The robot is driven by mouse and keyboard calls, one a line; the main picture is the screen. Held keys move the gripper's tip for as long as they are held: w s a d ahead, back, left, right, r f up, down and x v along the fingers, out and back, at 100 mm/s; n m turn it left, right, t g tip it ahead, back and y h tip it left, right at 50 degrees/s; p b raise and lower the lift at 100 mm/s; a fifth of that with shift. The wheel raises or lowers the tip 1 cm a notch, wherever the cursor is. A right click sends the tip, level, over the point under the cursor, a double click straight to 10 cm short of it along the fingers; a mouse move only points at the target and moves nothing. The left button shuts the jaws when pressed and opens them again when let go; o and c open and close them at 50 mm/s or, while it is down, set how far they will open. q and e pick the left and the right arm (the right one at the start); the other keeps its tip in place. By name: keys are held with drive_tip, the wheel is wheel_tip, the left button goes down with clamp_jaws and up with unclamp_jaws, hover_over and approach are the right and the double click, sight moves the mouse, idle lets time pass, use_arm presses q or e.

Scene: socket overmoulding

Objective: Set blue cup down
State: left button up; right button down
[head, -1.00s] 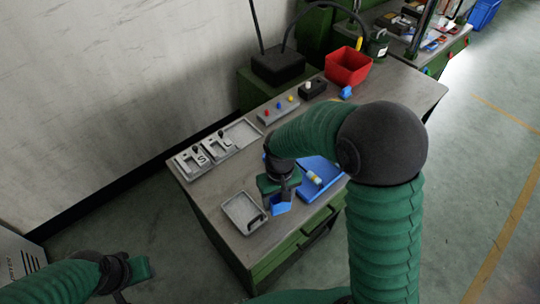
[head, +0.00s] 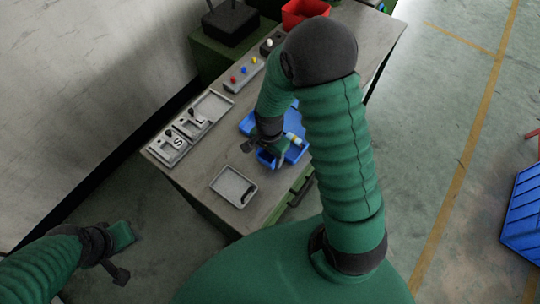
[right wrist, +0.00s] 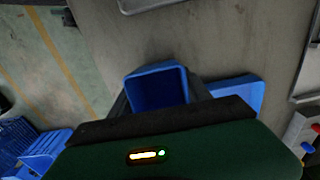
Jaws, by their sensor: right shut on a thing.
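The blue cup (head: 266,160) is a small open-topped square container. It is held in my right gripper (head: 262,147), over the workbench close to the blue tray. In the right wrist view the cup (right wrist: 157,88) sits between the two dark fingers (right wrist: 157,98), with its open mouth facing the camera. Whether its base touches the bench or tray is hidden. My left gripper (head: 120,260) is at the lower left, away from the bench; its jaw gap is unclear.
The blue tray (head: 249,124) carries a yellow-and-white item (head: 293,139). A grey tray (head: 233,198) lies in front on the bench (head: 200,185). Fixtures (head: 167,146) and a button strip (head: 244,72) line the back. A red bin (head: 305,12) stands far off. Bare bench surrounds the grey tray.

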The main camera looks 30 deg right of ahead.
drive_tip(key=shift+s+a+f, duration=0.2)
drive_tip(key=shift+s+f, duration=0.1)
drive_tip(key=shift+f, duration=0.25)
drive_tip(key=shift+w, duration=0.25)
drive_tip(key=c, duration=0.8)
unclamp_jaws()
drive_tip(key=shift+w+d+f, duration=0.1)
drive_tip(key=shift+d+f, duration=0.05)
drive_tip(key=shift+d, duration=0.1)
drive_tip(key=shift+c, duration=0.2)
drive_tip(key=o, duration=0.3)
drive_tip(key=shift+d, duration=0.25)
drive_tip(key=shift+o, duration=0.2)
drive_tip(key=shift+a, duration=0.1)
